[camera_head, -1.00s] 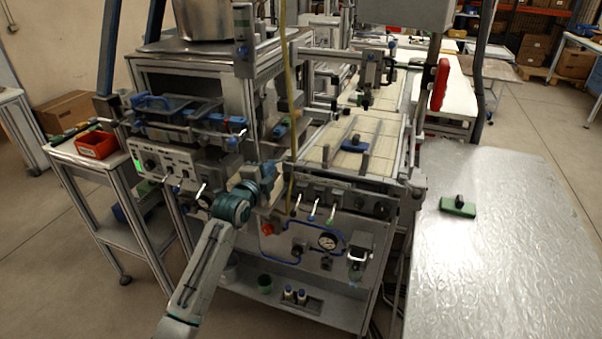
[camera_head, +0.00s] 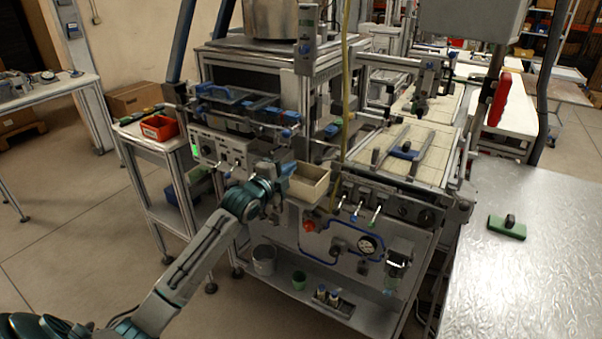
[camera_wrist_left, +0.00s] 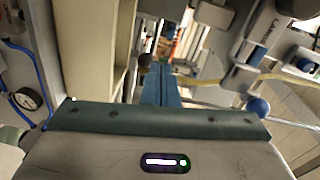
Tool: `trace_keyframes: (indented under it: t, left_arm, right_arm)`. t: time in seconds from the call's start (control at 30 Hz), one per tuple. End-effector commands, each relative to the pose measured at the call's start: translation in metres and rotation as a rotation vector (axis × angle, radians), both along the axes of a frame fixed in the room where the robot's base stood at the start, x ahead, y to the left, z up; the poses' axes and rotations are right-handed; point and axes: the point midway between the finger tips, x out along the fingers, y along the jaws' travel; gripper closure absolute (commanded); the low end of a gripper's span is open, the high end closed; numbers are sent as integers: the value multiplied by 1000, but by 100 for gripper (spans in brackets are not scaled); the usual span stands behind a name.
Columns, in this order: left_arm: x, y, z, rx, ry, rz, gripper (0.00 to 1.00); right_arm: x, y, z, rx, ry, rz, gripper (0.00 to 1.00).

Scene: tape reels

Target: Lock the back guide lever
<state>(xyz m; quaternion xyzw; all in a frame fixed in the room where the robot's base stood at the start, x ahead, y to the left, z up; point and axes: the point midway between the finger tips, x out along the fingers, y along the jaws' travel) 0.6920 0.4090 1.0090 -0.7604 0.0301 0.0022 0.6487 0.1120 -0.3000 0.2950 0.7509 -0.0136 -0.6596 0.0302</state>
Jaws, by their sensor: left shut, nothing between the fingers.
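My left gripper (camera_head: 286,170) is in front of the machine, beside an open beige box (camera_head: 310,186). Its blue fingers show together and empty in the left wrist view (camera_wrist_left: 160,88). There, a lever with a blue ball knob (camera_wrist_left: 257,107) and a metal rod is to the right of the fingers, apart from them. A dark ball knob (camera_wrist_left: 145,60) lies beyond the fingertips. I cannot tell which of these is the back guide lever. Several small white-tipped levers (camera_head: 357,212) stand on the machine's front. My right gripper is not in view.
The beige box wall (camera_wrist_left: 95,45) is close on the left of the fingers. A yellow hose (camera_head: 345,90) hangs near the gripper. A pressure gauge (camera_head: 368,244) sits below the levers.

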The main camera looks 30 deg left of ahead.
Motion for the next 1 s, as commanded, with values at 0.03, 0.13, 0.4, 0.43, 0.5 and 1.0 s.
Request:
trace_keyframes:
  t: [0.03,0.13,0.4,0.43,0.5,1.0]
  left_arm:
    - [-1,3,-1,2,0,1,100]
    - [-3,6,0,1,0,0,100]
    - [-3,6,0,0,0,0,100]
    - [-3,6,0,0,0,0,100]
    - [-3,6,0,0,0,0,100]
    - [-74,-51,-99,-254,291,36,100]
  right_arm:
    - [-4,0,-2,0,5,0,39]
    - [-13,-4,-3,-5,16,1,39]
    - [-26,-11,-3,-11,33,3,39]
    - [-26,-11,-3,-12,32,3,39]
    - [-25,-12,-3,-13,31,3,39]
    - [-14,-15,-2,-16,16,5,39]
